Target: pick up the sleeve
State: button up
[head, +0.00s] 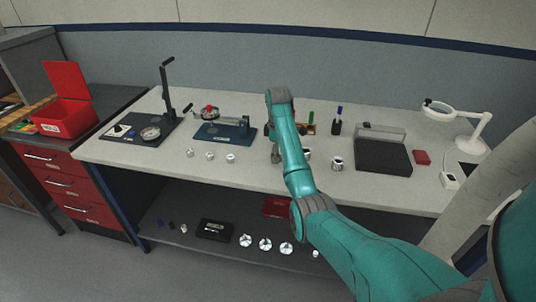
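Several small metal parts lie on the light bench top, and at this size I cannot tell which one is the sleeve. Three small light ones stand in a row left of my arm: a left one (190,153), a middle one (210,155) and a right one (230,157). A larger ring-like metal part (337,164) stands right of my arm, and another (307,154) is partly hidden behind the arm. My gripper (275,155) points down over the bench, right of the row of three. Its fingers are too small to read, and I see nothing clearly held.
Dark fixtures stand at the back left (150,133) and back middle (222,132). A dark tray (383,157) and a white magnifier lamp (470,143) stand to the right. A lower shelf (200,250) holds more parts. The bench front left is clear.

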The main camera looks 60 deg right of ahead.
jog(key=shift+f, duration=0.2)
grip_shut()
jog(key=shift+r, duration=0.15)
